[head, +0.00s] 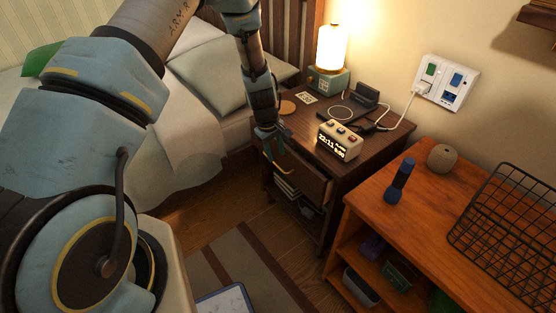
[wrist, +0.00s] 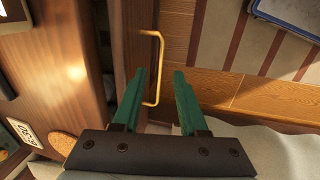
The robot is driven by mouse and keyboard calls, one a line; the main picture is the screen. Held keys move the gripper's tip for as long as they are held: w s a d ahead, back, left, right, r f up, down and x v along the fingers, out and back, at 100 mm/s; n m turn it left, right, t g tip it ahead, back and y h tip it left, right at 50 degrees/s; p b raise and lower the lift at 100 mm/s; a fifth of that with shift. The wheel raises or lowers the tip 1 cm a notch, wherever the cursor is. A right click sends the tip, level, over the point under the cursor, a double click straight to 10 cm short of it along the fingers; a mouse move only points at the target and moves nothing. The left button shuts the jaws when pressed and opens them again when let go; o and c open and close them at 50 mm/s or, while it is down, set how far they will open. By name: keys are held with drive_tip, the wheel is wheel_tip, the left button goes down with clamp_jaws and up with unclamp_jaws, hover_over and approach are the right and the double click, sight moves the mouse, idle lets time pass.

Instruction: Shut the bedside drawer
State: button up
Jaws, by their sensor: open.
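The bedside table (head: 373,143) stands beside the bed. Its wooden drawer (head: 309,184) appears to stick out from the front, and a dark gap shows behind the drawer front (wrist: 127,35) in the wrist view. A brass bar handle (wrist: 161,60) is on the drawer front; it also shows in the head view (head: 277,165). My gripper (head: 273,148) is at the drawer's front, pointing down. In the wrist view its two green fingers (wrist: 158,74) are apart, with the lower handle between them in the picture. Whether they touch the handle is unclear.
A clock (head: 340,140), lit lamp (head: 332,50), charging pad (head: 341,113) and phone stand (head: 365,95) are on the bedside table. An orange shelf unit (head: 420,205) stands close on the right. The bed (head: 185,145) is left. A striped rug (head: 235,270) lies on the floor.

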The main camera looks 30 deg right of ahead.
sight(278, 167)
drive_tip(key=f, duration=0.2)
drive_tip(key=d+f, duration=0.1)
drive_tip(key=f, duration=0.2)
drive_tip(key=shift+w+f, duration=0.1)
drive_tip(key=shift+f, duration=0.15)
drive_tip(key=shift+c, duration=0.2)
clamp_jaws()
idle(0.4)
idle(0.6)
